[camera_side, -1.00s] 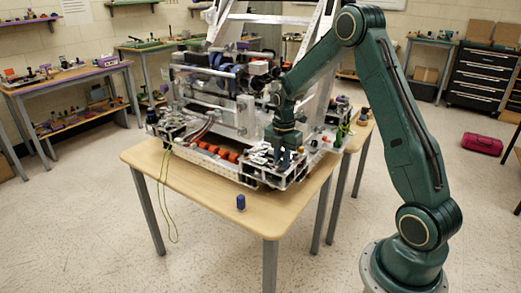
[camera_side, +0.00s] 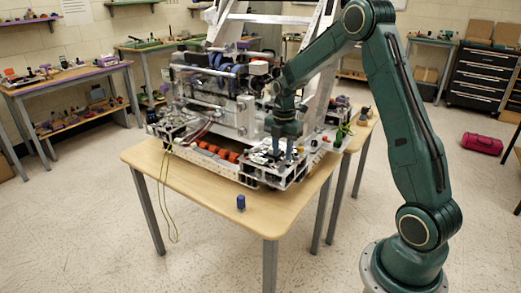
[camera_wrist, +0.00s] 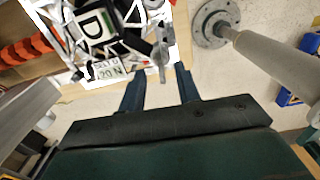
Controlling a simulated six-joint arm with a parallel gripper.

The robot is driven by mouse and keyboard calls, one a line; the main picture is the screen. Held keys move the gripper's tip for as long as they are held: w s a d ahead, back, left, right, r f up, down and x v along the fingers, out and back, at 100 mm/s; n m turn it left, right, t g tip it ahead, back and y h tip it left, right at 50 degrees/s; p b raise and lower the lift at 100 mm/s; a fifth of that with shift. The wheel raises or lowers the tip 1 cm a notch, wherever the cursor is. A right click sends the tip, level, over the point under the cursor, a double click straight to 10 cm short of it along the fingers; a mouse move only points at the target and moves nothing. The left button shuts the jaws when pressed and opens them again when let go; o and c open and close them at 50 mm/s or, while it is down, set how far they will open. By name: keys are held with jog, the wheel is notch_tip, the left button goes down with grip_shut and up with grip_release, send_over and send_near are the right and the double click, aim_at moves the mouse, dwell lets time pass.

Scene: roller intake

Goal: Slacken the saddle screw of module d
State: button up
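The roller intake machine (camera_side: 238,110) stands on a wooden table. In the side view my gripper (camera_side: 283,150) points down over the front right corner of the machine. Contact with the module cannot be told there.
Orange rollers (camera_side: 220,152) run along the machine's front. A small blue object (camera_side: 240,202) stands on the bare front of the table (camera_side: 195,195). Yellow-green cords (camera_side: 165,205) hang off its left edge.

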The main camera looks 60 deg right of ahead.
jog(key=shift+r, duration=1.75)
jog(key=shift+a+r, duration=0.15)
jog(key=shift+r, duration=0.05)
jog(key=s+a+r+m+t, duration=0.3)
jog(key=s+a+r+m, duration=0.55)
jog(key=a+r, duration=0.45)
jog(key=s+a+m+t, duration=0.1)
jog(key=s+a+m, duration=0.2)
jog(key=s, duration=0.4)
jog(key=s+a+m+t, duration=0.1)
jog(key=s+a+m, duration=0.3)
jog(key=s+m, duration=0.2)
jog(key=shift+s+a+r+t, duration=0.3)
jog(key=shift+s+r, duration=0.1)
jog(key=shift+s, duration=0.4)
